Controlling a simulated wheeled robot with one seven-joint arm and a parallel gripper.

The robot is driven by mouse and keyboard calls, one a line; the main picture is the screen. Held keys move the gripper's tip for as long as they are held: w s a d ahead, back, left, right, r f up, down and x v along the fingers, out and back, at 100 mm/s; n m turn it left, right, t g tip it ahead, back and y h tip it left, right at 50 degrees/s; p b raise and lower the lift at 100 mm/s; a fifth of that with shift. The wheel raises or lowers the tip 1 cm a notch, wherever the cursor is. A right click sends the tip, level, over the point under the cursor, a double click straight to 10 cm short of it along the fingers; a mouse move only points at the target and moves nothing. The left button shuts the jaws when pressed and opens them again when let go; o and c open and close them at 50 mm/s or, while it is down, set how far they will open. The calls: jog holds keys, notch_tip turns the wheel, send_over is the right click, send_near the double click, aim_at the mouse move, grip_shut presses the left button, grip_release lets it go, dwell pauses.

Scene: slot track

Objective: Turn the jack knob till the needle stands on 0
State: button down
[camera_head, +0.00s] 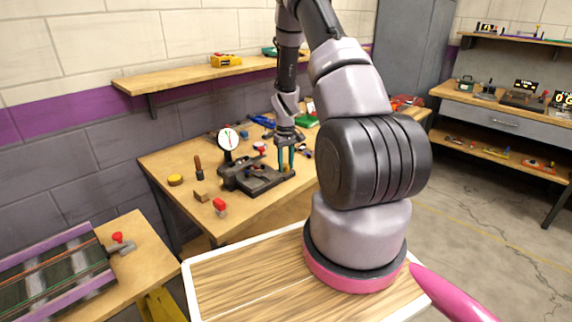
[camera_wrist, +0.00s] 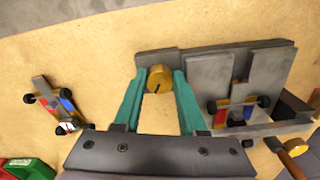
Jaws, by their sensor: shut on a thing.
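The jack knob (camera_wrist: 159,80) is a round brass-coloured knob with a dark line on its face, at the edge of a grey fixture. My gripper (camera_wrist: 159,88) has its two teal fingers on either side of the knob and is shut on it. In the head view my gripper (camera_head: 286,165) points down at the right end of the dark fixture (camera_head: 257,182) on the workbench. The dial (camera_head: 228,139) is a white round face on a stand behind the fixture.
A small slot car (camera_wrist: 55,105) lies left of the fixture in the wrist view, and another car (camera_wrist: 236,108) sits on the fixture. A red-topped block (camera_head: 220,206), a yellow round tin (camera_head: 176,180) and a wooden-handled tool (camera_head: 199,168) stand on the workbench (camera_head: 237,216).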

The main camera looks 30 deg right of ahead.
aim_at(285, 166)
jog(key=m, duration=0.4)
jog(key=shift+a+m, duration=0.1)
jog(key=shift+m, duration=0.2)
jog(key=shift+w+m, duration=0.1)
jog(key=shift+m, duration=2.3)
jog(key=c, duration=0.8)
grip_release()
jog(key=shift+a, duration=0.1)
jog(key=shift+o, duration=0.2)
notch_tip(285, 166, up, 11)
